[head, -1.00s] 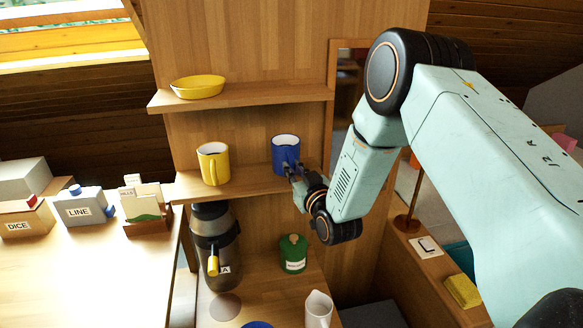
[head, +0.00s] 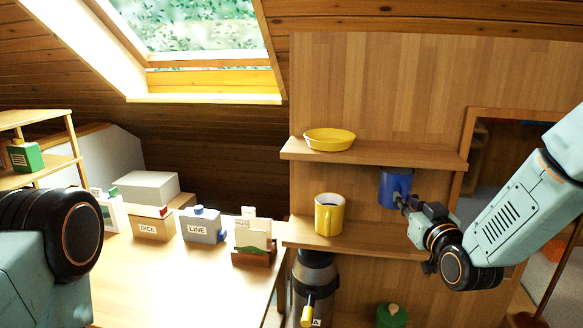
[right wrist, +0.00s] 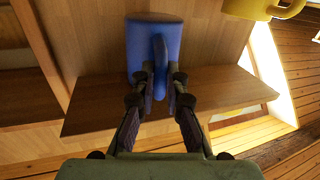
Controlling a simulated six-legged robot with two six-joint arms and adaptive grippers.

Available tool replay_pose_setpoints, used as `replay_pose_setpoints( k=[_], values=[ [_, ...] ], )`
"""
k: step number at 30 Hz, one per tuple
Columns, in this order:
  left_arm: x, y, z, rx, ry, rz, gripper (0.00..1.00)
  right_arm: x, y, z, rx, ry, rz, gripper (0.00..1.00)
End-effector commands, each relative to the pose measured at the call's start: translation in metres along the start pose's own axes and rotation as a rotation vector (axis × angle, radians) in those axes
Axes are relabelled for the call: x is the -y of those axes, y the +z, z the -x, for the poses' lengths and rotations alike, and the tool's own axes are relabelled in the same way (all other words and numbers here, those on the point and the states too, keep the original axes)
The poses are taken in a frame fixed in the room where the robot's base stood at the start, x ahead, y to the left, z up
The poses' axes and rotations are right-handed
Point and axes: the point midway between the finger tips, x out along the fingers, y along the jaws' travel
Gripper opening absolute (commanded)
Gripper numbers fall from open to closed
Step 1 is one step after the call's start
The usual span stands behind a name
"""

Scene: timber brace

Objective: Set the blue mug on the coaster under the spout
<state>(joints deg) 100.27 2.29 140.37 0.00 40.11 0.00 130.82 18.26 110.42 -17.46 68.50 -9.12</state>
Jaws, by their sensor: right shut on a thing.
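The blue mug (head: 396,183) is upright, with its base appearing slightly above the lower wall shelf (head: 352,240). My right gripper (head: 405,203) is shut on the mug's handle from the front. In the right wrist view, the fingers (right wrist: 160,88) pinch the handle of the blue mug (right wrist: 141,42). A dark dispenser (head: 317,272) with a yellow spout lever (head: 308,306) stands below the shelf, cut off by the lower edge. The coaster is outside the current views. My left arm shows at the left, but its gripper is out of frame.
A yellow mug (head: 328,214) stands on the same shelf, left of the blue mug. A yellow dish (head: 330,139) sits on the upper shelf (head: 420,162). A green canister (head: 391,316) is below. Labelled boxes (head: 152,225) stand on the table (head: 170,280) at left.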

Motion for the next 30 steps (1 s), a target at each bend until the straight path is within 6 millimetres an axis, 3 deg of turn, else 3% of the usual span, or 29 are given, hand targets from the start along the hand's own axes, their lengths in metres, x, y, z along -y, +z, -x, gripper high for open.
replay_pose_setpoints(
  k=[3, 8, 18, 27, 30],
  values=[
    [0.0, 0.0, -0.001, 0.0, 0.0, 0.0, 0.4, 0.029, 0.004, 0.009, -0.009, -0.14, -0.002, 0.0],
    [0.0, 0.0, -0.011, 0.0, 0.0, 0.0, 0.4, 0.062, 0.031, 0.033, -0.017, -0.325, -0.005, 0.0],
    [0.0, 0.0, -0.046, 0.0, 0.0, 0.0, 0.4, 0.118, 0.107, 0.114, -0.04, -0.695, -0.007, 0.0],
    [0.001, 0.0, -0.092, 0.001, 0.0, 0.0, 0.4, 0.144, 0.181, 0.206, -0.058, -0.937, -0.008, 0.0],
    [0.001, 0.0, -0.103, 0.001, 0.0, 0.0, 0.4, 0.142, 0.2, 0.22, -0.058, -0.939, -0.006, 0.0]
  ],
)
